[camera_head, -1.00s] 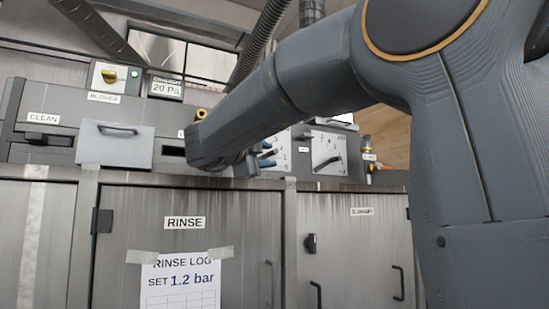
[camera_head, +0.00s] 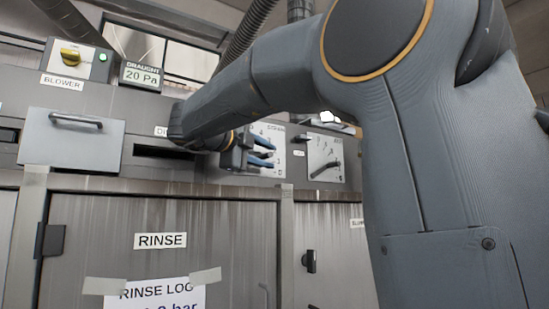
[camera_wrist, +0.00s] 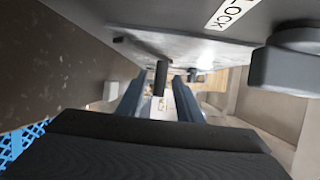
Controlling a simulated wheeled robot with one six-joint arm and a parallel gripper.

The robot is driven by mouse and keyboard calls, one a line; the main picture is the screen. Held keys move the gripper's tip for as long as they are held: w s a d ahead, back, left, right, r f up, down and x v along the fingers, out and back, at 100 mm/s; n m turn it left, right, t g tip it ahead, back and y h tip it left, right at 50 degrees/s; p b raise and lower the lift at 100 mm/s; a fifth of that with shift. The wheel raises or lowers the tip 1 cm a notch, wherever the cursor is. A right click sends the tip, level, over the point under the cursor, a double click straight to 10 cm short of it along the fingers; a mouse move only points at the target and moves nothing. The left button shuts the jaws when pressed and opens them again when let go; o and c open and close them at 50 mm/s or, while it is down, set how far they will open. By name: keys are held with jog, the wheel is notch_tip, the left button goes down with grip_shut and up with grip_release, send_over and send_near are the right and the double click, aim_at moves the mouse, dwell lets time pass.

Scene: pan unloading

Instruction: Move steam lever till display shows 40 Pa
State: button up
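The draught display (camera_head: 141,75) in the head view reads 20 Pa. My gripper (camera_head: 262,153) is at a pale dial plate (camera_head: 271,136) with a scale on the panel, and its blue fingers cover part of it. The plate's lettering is too small to read surely. In the wrist view my gripper (camera_wrist: 160,100) has its two fingers apart, with a dark upright bar (camera_wrist: 161,77), perhaps a lever handle, showing between them. I cannot tell whether they touch it. A second dial plate (camera_head: 324,150) to the right carries a dark slanted lever (camera_head: 326,168).
A blower switch (camera_head: 70,55) with a yellow knob is at upper left. A grey drawer front (camera_head: 71,142) with a handle juts out beside a dark slot (camera_head: 165,153). The rinse door (camera_head: 160,225) lies below. In the wrist view a dark rounded block (camera_wrist: 285,68) is close at right.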

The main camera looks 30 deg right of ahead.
aim_at(276, 159)
jog(key=shift+p+x, duration=0.55)
jog(key=shift+x, duration=1.85)
jog(key=shift+a, duration=0.1)
grip_shut()
